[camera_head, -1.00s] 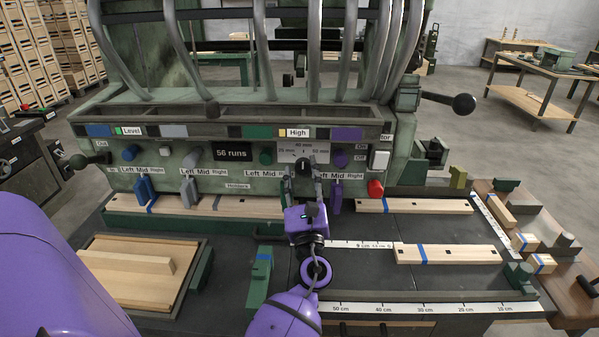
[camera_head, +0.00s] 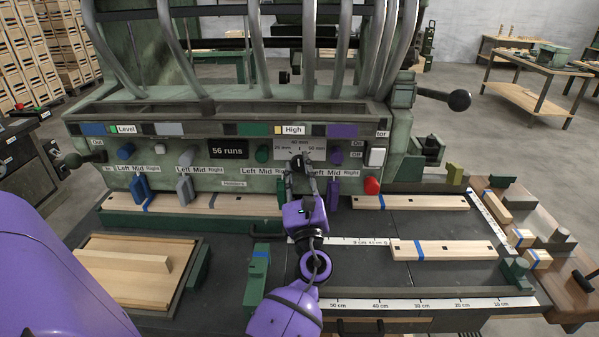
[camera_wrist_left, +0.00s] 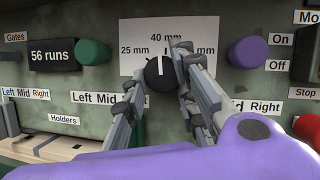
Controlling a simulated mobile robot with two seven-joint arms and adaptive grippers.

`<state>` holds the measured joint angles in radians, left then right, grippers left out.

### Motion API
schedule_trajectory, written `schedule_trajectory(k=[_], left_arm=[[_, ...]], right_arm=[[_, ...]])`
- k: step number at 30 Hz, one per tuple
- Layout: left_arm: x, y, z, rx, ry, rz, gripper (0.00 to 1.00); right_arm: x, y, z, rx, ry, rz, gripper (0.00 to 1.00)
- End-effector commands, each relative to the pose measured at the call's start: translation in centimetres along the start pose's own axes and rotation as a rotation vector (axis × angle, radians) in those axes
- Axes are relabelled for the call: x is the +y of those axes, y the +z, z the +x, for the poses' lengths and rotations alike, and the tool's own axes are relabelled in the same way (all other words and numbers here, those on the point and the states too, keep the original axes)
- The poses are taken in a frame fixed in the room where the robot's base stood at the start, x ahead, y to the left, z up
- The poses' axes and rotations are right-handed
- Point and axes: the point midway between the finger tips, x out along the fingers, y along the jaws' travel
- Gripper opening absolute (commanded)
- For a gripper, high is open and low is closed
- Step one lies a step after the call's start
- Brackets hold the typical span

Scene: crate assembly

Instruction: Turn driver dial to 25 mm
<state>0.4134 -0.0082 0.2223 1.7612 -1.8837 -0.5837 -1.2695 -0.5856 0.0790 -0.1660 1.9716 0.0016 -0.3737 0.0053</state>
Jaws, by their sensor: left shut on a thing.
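The driver dial (camera_wrist_left: 157,75) is a round black knob with a white pointer mark, on a white scale plate (camera_wrist_left: 130,33) on the machine's green front. The plate reads 25 mm at left and 40 mm at top; the right label is partly hidden by a finger. The pointer mark points about up, toward 40 mm. My left gripper (camera_wrist_left: 158,72) is shut on the dial, one finger on its lower left and one on its upper right. In the head view my purple left gripper (camera_head: 301,172) reaches up to the dial, largely covering it. My right gripper is not in view.
A green knob (camera_wrist_left: 93,52) is left of the plate and a purple knob (camera_wrist_left: 247,52) is right of it. A "56 runs" display (camera_head: 228,149) is further left. A red button (camera_head: 372,186) is at the right. Wooden slats (camera_head: 445,250) lie on the dark bench.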

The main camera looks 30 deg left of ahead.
Motion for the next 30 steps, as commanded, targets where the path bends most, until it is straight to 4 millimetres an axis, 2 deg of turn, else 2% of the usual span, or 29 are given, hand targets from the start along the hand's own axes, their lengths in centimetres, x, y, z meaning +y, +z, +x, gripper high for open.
schedule_trajectory(k=[12,21,30], left_arm=[[0.1,-0.6,-0.2,0.031,0.14,-0.296,0.0],[-0.2,-0.5,-0.3,0.054,0.248,-0.545,0.0],[-0.3,-0.6,-0.3,0.071,0.328,-0.723,0.0]], right_arm=[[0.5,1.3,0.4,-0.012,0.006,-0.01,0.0],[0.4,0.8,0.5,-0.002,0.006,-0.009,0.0],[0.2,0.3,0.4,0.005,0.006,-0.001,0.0]])
